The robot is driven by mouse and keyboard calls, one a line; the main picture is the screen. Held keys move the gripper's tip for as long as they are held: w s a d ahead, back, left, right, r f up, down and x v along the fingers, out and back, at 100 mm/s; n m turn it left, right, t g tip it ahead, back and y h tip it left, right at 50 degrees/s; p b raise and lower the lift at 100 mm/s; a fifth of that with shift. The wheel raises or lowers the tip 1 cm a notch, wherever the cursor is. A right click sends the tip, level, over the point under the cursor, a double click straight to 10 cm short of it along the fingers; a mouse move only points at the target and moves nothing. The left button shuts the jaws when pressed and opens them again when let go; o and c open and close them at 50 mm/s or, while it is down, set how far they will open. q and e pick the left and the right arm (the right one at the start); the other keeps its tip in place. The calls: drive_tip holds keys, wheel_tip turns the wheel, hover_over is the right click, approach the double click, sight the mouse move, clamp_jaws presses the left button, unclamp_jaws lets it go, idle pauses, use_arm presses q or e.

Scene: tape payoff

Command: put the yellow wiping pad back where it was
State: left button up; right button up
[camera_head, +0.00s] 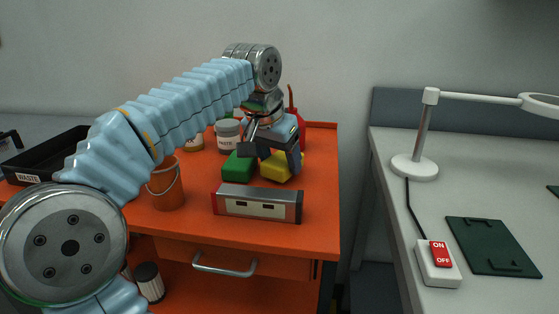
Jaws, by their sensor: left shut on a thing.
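The yellow wiping pad (279,168) is at the orange cart top (310,230), beside a green pad (238,165). My left gripper (275,160) points down over the yellow pad and is shut on it; the fingers hide part of the pad. I cannot tell whether the pad touches the cart top. My right gripper is not in view.
A grey and red box (257,204) stands in front of the pads. An orange bucket (167,186), a grey jar (228,135) and a red bottle (297,118) stand nearby. A black waste tray (50,155) is at left. A lamp (415,167) stands on the right bench.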

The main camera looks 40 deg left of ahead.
use_arm(q)
drive_tip(key=shift+f, duration=0.3)
drive_tip(key=shift+f, duration=0.2)
drive_tip(key=o, duration=1)
drive_tip(key=v, duration=1.2)
drive_tip(key=shift+d+r, duration=0.1)
drive_tip(key=shift+r, duration=0.1)
